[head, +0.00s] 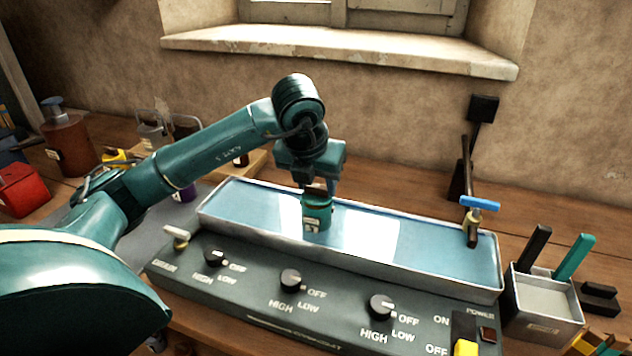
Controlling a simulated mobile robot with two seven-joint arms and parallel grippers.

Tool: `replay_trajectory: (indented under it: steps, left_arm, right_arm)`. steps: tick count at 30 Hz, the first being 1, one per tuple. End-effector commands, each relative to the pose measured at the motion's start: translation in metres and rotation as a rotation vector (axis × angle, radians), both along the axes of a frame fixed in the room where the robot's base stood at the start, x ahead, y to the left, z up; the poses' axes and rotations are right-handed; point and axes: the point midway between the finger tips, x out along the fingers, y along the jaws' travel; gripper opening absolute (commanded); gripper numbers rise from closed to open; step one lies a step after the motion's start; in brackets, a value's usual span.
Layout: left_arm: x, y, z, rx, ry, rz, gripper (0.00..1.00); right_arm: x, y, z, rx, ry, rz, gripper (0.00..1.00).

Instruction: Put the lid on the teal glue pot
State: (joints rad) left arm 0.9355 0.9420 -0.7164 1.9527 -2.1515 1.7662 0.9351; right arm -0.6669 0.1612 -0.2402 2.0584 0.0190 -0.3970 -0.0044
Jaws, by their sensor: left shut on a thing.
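The teal glue pot (316,214), with a pale label, stands upright in the long metal trough (440,270) of bluish water. My left gripper (318,186) points down right over the pot's top. It is shut on a small dark piece that looks like the lid (315,191). The lid is at the pot's mouth; I cannot tell whether it rests on the rim or is held just above it. The fingertips are small and partly hidden. My right gripper is not in view.
A control panel with black knobs (291,281) runs along the trough's front. A blue-handled tap (480,205) rises at its right end. A metal box (543,300) with tools stands right. A brown bottle (70,140) and red container (22,190) stand left.

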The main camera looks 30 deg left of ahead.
Motion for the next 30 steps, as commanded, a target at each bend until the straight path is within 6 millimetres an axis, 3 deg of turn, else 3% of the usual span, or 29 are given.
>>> replay_trajectory:
  steps: [11,12,21,26,30]
  left_arm:
    - [0.0002,-0.0002,-0.0001,0.000,0.000,0.000,0.21]
    - [0.0002,-0.0002,-0.0001,0.000,0.000,0.000,0.43]
    - [0.0001,-0.0003,-0.0002,0.000,0.000,0.000,0.68]
    - [0.0001,-0.0002,-0.0002,0.000,0.000,0.000,0.68]
    - [0.0001,-0.0002,-0.0003,0.000,0.000,0.000,0.80]
  right_arm:
    - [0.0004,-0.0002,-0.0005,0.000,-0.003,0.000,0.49]
    - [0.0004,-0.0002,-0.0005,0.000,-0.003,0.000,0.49]
    - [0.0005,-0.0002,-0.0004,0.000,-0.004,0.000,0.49]
    - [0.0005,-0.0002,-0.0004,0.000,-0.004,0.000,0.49]
    - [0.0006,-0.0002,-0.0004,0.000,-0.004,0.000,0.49]
